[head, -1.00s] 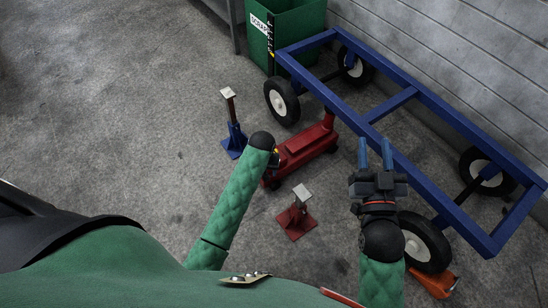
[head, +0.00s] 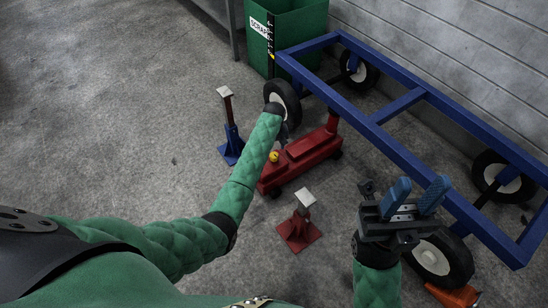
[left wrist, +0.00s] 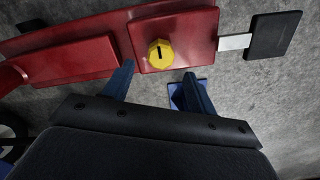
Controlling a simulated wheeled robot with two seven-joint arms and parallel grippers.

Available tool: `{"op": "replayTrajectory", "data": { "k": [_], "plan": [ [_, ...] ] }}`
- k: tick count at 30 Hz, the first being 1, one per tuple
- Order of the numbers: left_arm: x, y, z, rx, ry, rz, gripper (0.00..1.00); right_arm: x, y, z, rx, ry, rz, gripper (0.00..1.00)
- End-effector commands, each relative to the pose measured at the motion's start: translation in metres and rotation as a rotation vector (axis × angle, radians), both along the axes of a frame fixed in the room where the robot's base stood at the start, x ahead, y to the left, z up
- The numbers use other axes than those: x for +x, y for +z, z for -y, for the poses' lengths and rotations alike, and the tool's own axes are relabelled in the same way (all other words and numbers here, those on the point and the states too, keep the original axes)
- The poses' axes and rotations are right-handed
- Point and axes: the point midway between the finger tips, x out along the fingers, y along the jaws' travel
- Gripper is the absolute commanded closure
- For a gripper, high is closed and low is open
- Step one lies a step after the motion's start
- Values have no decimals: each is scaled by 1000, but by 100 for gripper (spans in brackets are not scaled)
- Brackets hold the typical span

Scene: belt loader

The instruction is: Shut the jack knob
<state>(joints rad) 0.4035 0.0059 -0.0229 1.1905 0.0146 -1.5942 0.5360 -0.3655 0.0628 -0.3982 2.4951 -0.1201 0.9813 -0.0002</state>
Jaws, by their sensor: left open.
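The red floor jack (head: 310,150) stands on the floor beside the blue cart frame. Its yellow knob (head: 274,156) is on the top of its near end. In the left wrist view the knob (left wrist: 160,53) is round, with a dark slot running up and down the picture. My left gripper (left wrist: 160,85) is open and empty, its two blue fingers spread below the knob in that view and apart from it. In the head view its fingers are mostly hidden behind my wrist. My right gripper (head: 416,192) is open and empty near the cart's front wheel.
The blue cart frame (head: 395,106) on black wheels stands along the wall. A blue jack stand (head: 232,140) is left of the jack, a red stand (head: 298,230) in front. A green scrap bin (head: 297,30) is at the back. An orange object (head: 455,296) lies at the lower right.

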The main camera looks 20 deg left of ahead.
Motion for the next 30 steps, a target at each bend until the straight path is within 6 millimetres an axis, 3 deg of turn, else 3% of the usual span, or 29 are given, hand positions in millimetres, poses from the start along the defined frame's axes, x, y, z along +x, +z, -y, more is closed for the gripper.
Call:
{"op": "replayTrajectory", "data": {
  "k": [12, 25, 26, 30],
  "plan": [
    [-1, -58, 0, 0, 0, -1, 43, -2, -7, -3, 28, 36, 26, 64],
    [-1, -67, 0, 0, -1, 1, 43, -2, -6, -4, 31, 46, 25, 64],
    [-1, -67, 0, 0, -1, 1, 45, -3, -6, -4, 31, 46, 25, 64],
    [-1, -67, 0, 0, -1, 1, 72, -3, -6, -4, 31, 46, 25, 64]
  ]
}}
